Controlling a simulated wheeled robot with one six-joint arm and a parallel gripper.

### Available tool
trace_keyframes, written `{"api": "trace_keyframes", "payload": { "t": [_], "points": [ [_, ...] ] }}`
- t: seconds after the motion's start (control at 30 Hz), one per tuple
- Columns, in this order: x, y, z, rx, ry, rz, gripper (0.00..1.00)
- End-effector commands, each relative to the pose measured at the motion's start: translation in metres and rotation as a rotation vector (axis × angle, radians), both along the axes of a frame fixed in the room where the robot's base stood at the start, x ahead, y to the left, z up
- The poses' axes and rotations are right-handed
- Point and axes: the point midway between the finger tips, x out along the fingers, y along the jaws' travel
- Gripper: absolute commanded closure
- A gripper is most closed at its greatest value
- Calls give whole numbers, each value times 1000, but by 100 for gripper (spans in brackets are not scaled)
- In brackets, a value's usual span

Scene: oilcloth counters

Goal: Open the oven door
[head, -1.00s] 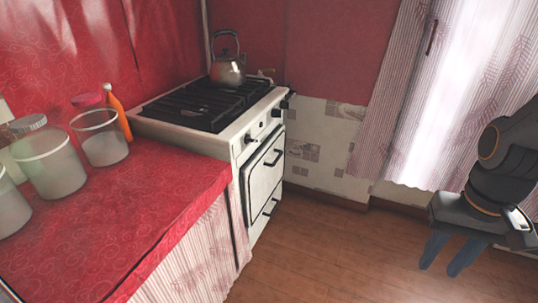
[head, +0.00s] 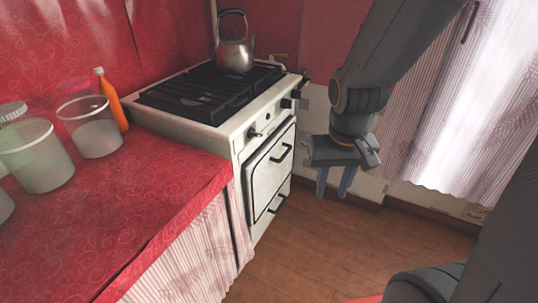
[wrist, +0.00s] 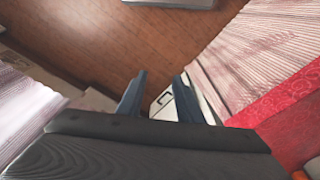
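The white oven (head: 240,143) stands at the end of the red counter in the head view. Its door (head: 268,172) is shut, with a black handle (head: 282,153) near the top.
A kettle (head: 235,52) stands on the stove top. Jars (head: 92,130) and an orange bottle (head: 112,100) stand on the red counter (head: 140,195). A curtain (head: 425,110) hangs at the right. The wooden floor (head: 310,240) before the oven is clear.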

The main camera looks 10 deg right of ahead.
Motion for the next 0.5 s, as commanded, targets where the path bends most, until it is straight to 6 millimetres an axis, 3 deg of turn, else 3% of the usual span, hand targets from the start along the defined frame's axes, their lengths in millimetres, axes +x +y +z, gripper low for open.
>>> {"api": "trace_keyframes", "payload": {
  "t": [0.03,0.2,0.5],
  "points": [
    [23,-7,-24,-5,-46,-36,68],
    [112,-26,-76,14,-271,-176,68],
    [250,-42,-147,225,-640,-383,68]
  ]
}}
